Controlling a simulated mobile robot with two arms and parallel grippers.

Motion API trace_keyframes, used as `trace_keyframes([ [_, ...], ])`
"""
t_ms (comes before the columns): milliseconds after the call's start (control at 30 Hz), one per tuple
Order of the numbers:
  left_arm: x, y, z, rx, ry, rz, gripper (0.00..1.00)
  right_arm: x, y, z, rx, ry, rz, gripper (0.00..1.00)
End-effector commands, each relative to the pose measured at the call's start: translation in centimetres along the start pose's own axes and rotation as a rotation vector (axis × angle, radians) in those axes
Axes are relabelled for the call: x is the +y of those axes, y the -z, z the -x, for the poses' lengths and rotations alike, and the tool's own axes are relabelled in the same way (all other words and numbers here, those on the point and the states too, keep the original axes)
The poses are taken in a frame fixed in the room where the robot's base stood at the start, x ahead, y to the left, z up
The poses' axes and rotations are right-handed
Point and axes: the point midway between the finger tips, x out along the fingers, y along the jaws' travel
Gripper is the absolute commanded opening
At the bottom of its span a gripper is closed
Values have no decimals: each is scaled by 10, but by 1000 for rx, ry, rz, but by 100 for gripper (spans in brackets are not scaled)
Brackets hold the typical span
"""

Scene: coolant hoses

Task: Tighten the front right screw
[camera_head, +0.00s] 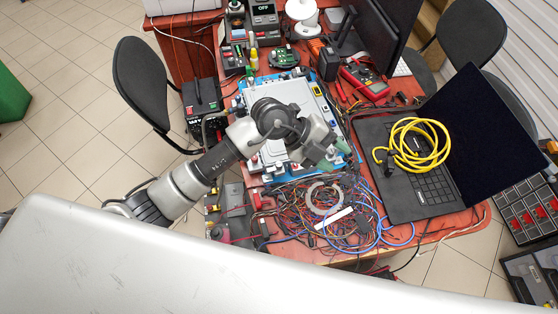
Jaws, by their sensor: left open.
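A grey metal unit (290,92) lies on a blue mat (327,86) in the middle of the red-brown table. Small coloured fittings sit along its edges. My left arm comes in from the left and reaches over the unit's near part. My left gripper (326,160) is at the unit's near right corner, pointing down, with a greenish part close to its tip. The gripper is open, but its fingers are small and hard to make out. The front right screw is not distinguishable; the wrist and gripper hide that corner. My right gripper is not in view.
A tangle of wires (320,215) covers the table's near part. A black laptop (415,185) with a coiled yellow cable (412,146) lies to the right. A multimeter (364,82) and electronics (262,20) stand behind. A black chair (147,82) is at the left.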

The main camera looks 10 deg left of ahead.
Motion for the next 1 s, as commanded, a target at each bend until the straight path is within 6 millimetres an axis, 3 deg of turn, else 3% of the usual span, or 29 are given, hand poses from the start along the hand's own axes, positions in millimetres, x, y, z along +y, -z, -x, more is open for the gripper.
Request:
trace_keyframes([
  [200,50,-64,31,-297,-499,90,47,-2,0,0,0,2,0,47],
  [333,63,-87,57,-453,-673,160,47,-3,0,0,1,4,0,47],
  [500,71,-99,74,-546,-766,208,47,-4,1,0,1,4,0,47],
  [667,81,-104,67,-551,-775,215,47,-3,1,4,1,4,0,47],
  [1000,126,-128,29,-547,-773,213,47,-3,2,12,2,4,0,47],
])
